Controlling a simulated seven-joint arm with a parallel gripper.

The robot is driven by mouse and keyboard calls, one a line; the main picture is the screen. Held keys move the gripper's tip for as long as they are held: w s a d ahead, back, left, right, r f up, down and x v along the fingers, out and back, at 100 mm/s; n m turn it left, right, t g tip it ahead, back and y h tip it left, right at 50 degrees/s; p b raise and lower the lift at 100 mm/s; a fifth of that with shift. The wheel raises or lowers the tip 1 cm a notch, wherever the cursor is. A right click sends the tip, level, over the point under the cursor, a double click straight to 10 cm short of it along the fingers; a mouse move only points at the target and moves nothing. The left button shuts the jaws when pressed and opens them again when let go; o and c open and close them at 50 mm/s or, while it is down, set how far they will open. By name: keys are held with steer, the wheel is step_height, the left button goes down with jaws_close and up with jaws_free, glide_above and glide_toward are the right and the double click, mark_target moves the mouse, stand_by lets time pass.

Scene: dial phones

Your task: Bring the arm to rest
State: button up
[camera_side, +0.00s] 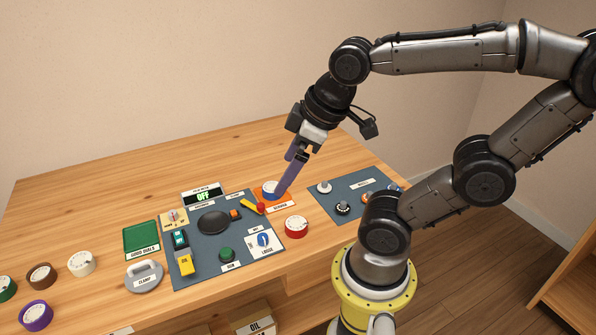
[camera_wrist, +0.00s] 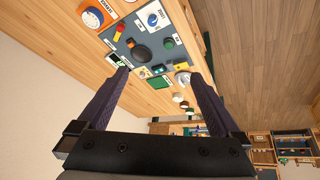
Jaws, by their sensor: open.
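My gripper (camera_side: 284,189), with two long purple fingers, is open and points down over the wooden table in the side view. Its fingertips overlap the right edge of a white dial with a blue base (camera_side: 270,187) on an orange pad (camera_side: 288,198). The wrist view shows the open fingers (camera_wrist: 159,74) wide apart with nothing held between them. There, a white dial on an orange patch (camera_wrist: 92,17) lies beyond the fingers at the upper left. I cannot tell the exact height of the fingertips above the table.
A grey-blue panel (camera_side: 205,270) holds a black round plate (camera_side: 214,222), a green button (camera_side: 226,254) and a yellow OIL block (camera_side: 186,265). A red dial (camera_side: 296,226) stands to its right. The back table is clear.

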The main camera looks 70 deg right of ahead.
steer(key=shift+s+a+f+m, duration=0.1)
steer(key=shift+s+a+m, duration=0.2)
steer(key=shift+s+m, duration=0.25)
steer(key=shift+s+a+f+m, duration=0.1)
steer(key=shift+s+a+m, duration=0.2)
steer(key=shift+s+m, duration=0.2)
